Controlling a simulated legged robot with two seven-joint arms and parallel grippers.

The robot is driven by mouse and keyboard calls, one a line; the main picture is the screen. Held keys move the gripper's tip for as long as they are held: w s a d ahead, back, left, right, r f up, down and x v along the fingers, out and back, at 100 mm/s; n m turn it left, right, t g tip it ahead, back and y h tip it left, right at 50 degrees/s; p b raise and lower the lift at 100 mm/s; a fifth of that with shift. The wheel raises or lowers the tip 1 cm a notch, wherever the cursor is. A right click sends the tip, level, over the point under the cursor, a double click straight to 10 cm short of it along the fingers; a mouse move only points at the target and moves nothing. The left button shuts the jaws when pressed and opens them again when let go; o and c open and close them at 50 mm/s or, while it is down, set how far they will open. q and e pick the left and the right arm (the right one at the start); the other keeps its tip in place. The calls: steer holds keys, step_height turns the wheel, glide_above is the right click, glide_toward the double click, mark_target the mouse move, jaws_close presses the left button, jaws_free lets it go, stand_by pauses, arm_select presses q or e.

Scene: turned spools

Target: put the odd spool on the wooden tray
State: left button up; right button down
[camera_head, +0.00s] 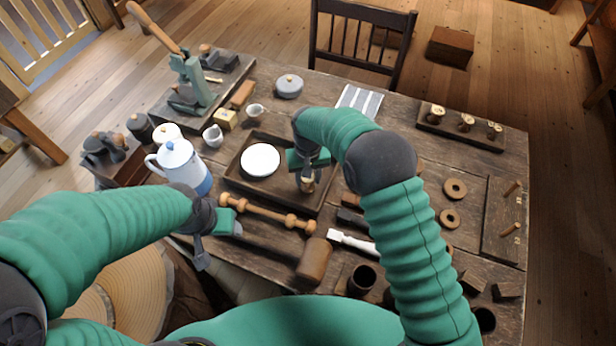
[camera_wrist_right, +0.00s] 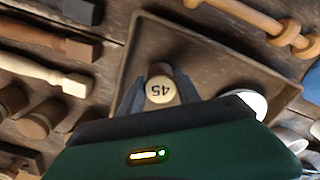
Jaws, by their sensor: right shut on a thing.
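The wooden tray (camera_head: 277,187) is a dark, shallow, square tray in the middle of the table, with a white round dish (camera_head: 260,160) in it. My right gripper (camera_head: 307,178) is over the tray's right part, shut on a small light-wood spool (camera_head: 307,186). In the right wrist view the spool (camera_wrist_right: 160,88) sits between both fingers, its pale end marked "45", with the tray floor (camera_wrist_right: 200,58) behind it. I cannot tell whether the spool touches the tray. My left gripper (camera_head: 212,240) hangs at the table's front edge, left of the tray; its fingertips are unclear.
A dark rack (camera_head: 460,131) with three brass-topped spools stands at the back right. A long turned spindle (camera_head: 265,213) and a mallet (camera_head: 314,259) lie in front of the tray. A white-and-blue pot (camera_head: 180,165) stands left of it. Wooden rings (camera_head: 450,218) lie at right.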

steer(key=c, duration=1.2)
jaws_free()
steer(key=shift+a+f, duration=0.1)
steer(key=o, duration=0.3)
steer(key=shift+a, duration=0.45)
steer(key=shift+o, duration=0.2)
steer(key=shift+a, duration=0.15)
steer(key=shift+d+r, duration=0.25)
steer(key=shift+r, duration=0.1)
step_height(320, 180, up, 12)
steer(key=s+d+f+m+t, duration=0.1)
steer(key=s+d+m+t, duration=0.1)
steer(key=s+d, duration=1.7)
steer(key=shift+s+d+t, duration=0.2)
steer(key=shift+s+t, duration=0.1)
steer(key=shift+s, duration=0.3)
